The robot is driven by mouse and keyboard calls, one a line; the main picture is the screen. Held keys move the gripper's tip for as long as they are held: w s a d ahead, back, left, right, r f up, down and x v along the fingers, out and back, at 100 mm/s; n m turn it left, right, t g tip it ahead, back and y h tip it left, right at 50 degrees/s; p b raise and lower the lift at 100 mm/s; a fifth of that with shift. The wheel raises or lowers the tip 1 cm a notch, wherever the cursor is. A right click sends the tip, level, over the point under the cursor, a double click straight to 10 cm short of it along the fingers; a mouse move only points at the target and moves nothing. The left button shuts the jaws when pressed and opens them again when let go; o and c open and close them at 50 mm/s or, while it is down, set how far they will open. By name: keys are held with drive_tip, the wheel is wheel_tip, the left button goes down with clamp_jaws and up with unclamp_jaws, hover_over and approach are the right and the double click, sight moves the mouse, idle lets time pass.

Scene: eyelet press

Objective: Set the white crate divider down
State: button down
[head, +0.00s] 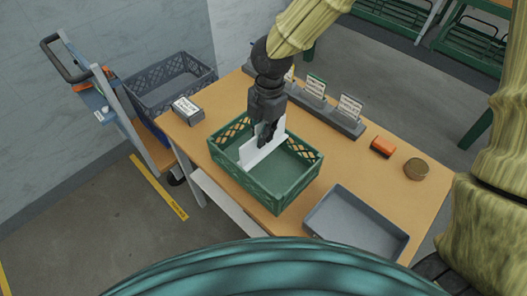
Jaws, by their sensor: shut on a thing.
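The white crate divider (262,150) is a flat upright panel in the head view. My gripper (264,137) points down over the green crate and is shut on the divider's upper part. The divider's lower part is inside the green crate (281,197), toward its left side. I cannot tell whether its lower edge touches the crate floor. My gripper hides part of the panel.
The crate stands on a wooden table (365,165). A grey tray (356,222) lies at the front right, with an orange object (383,147) and a round brown item (415,169) behind it. A card holder (335,119) lines the back edge. A labelled box (187,110) sits left.

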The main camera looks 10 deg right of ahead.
sight(264, 150)
drive_tip(key=shift+f, duration=4.1)
drive_tip(key=shift+s, duration=0.1)
drive_tip(key=c, duration=1.6)
unclamp_jaws()
drive_tip(key=shift+f, duration=0.1)
drive_tip(key=r, duration=0.8)
drive_tip(key=w+d+r, duration=0.1)
drive_tip(key=r, duration=0.3)
drive_tip(key=shift+d+r, duration=0.1)
